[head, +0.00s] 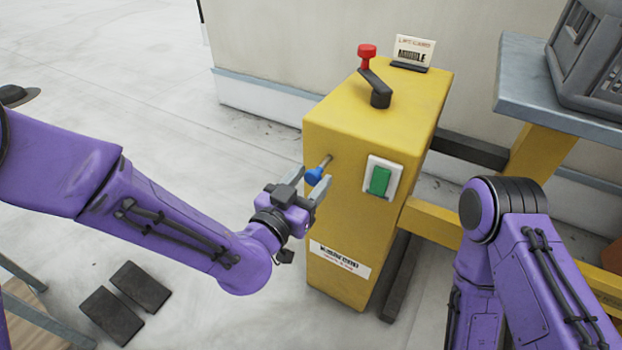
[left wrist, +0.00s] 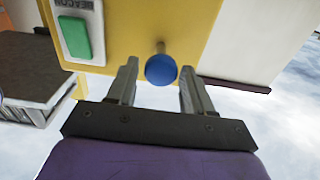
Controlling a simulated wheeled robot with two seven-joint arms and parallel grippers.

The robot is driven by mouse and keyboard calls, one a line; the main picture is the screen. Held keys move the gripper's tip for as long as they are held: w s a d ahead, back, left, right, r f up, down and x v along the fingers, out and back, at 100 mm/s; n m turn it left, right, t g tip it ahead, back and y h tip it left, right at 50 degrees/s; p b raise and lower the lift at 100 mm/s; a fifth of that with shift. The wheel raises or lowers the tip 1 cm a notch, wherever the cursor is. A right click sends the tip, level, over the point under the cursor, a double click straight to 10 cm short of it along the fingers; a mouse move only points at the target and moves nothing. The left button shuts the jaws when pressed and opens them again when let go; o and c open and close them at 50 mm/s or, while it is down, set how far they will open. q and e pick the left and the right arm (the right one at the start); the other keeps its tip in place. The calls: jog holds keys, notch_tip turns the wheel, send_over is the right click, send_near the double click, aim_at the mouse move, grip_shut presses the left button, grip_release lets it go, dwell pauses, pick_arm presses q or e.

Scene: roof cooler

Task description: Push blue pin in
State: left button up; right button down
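The blue pin (head: 314,176) has a round blue knob on a thin metal shaft, and it sticks out of the front face of the yellow box (head: 345,215). In the left wrist view the blue knob (left wrist: 161,69) faces the camera, with part of its shaft showing behind it. My left gripper (head: 318,187) is at the box's front face, beside the pin. In the left wrist view its two fingers (left wrist: 158,80) are spread with the knob between them, and a gap shows on each side. My right arm is at the lower right; its gripper is out of view.
A green switch (head: 380,181) on a white plate sits right of the pin. On the box top are a black lever with a red knob (head: 367,52) and a small sign (head: 413,50). A grey table (head: 520,85) stands at the right.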

aim_at(319, 168)
pick_arm(q)
grip_shut()
jog(key=x, duration=0.3)
jog(key=shift+w+d, duration=0.1)
jog(key=shift+w, duration=0.15)
jog(key=shift+w+r, duration=0.1)
jog(key=shift+w, duration=0.05)
jog(key=shift+o, duration=1.9)
grip_release()
jog(key=shift+d, duration=0.1)
jog(key=shift+w, duration=0.1)
